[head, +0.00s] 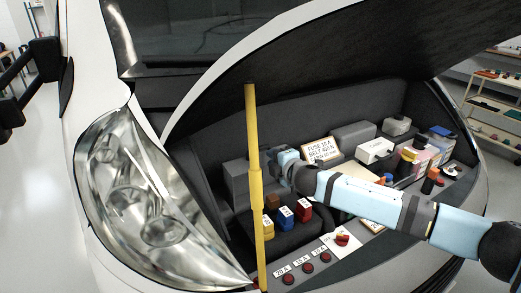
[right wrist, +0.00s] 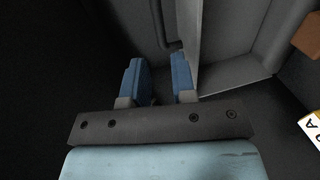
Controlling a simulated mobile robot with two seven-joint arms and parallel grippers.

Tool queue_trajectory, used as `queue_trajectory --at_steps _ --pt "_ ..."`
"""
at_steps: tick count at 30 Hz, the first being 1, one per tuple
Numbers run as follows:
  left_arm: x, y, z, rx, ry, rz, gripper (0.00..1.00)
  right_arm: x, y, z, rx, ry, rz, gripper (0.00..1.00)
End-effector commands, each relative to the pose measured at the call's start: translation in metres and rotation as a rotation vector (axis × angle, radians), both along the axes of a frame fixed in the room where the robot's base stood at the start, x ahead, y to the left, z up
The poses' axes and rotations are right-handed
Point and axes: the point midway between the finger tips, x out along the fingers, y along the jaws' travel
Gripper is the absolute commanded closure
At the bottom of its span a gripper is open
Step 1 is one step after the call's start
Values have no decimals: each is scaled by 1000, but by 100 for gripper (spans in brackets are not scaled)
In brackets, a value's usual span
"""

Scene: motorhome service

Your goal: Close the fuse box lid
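In the head view, a grey upright panel (head: 237,184), which looks like the raised fuse box lid, stands at the left of the engine bay behind the coloured fuses; a yellow prop rod partly covers it. My right gripper (head: 282,160) is to the right of this panel, its fingertips hard to make out there. In the right wrist view, its two blue fingers (right wrist: 159,80) are apart with an empty gap. A thin grey panel edge (right wrist: 195,42) rises just beside the right-hand finger; contact cannot be told. My left gripper is not in view.
The yellow prop rod (head: 256,190) stands upright close left of my gripper, under the raised hood (head: 330,45). Yellow (head: 267,222), blue (head: 285,215) and red (head: 304,210) fuses sit in front. A sign (head: 321,150) stands behind. Several small items crowd the right side.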

Motion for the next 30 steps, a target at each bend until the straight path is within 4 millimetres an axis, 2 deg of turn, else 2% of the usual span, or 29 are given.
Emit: queue_trajectory --at_steps 6,12,18,26,27,30 --pt "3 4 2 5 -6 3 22 35 25 -7 1 0 0 75" --pt "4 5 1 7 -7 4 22 56 38 -12 1 0 0 75" --pt "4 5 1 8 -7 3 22 65 43 -14 1 0 0 75" --pt "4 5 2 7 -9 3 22 65 43 -14 2 0 1 75" --pt "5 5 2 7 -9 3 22 65 43 -14 2 0 1 78" --pt "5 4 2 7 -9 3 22 65 43 -14 2 0 1 100"
